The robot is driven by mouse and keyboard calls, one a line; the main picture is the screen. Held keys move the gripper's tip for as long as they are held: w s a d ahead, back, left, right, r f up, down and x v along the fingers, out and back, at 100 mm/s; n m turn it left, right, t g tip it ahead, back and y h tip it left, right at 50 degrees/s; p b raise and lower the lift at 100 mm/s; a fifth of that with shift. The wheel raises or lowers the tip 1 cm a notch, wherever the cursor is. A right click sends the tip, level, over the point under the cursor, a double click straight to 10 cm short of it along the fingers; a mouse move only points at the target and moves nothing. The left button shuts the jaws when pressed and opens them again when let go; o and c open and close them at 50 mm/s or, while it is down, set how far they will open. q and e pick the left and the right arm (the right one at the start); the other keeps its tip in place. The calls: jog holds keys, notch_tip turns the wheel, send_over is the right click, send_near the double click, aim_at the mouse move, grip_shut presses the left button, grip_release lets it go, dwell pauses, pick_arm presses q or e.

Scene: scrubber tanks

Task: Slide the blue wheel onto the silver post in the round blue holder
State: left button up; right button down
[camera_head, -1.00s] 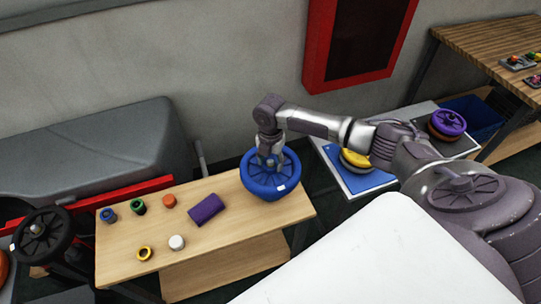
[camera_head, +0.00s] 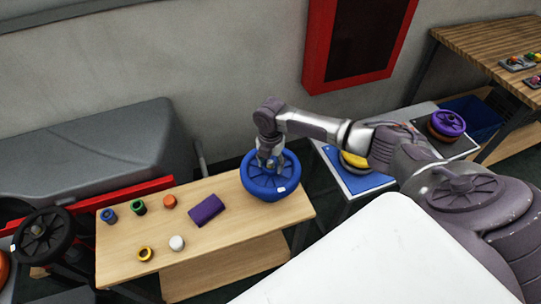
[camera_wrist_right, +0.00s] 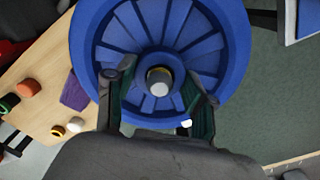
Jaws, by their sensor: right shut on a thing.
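The blue wheel (camera_head: 258,184) has radial spokes and sits at the right end of the light wooden table. It also fills the right wrist view (camera_wrist_right: 180,30). The silver post (camera_wrist_right: 159,76) shows through the wheel's centre as a short pale stub with a yellowish band. The round blue holder (camera_head: 270,197) is much the same blue, so I cannot clearly separate its rim from the wheel or tell how far down the wheel sits. My right gripper (camera_head: 271,163) points down over the centre, its fingers on either side of the post and shut on the wheel. My left gripper is out of view.
A purple block (camera_head: 206,209) and several small coloured rings and caps lie on the table (camera_head: 230,231) to the left. A black wheel (camera_head: 43,236) stands at far left. A yellow wheel (camera_head: 352,159) and a purple wheel (camera_head: 447,123) are at right. The wall is behind.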

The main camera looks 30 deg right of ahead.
jog(key=shift+w+r, duration=0.1)
jog(key=shift+c, duration=1.6)
grip_release()
jog(key=shift+r+p, duration=3.95)
jog(key=shift+r, duration=1)
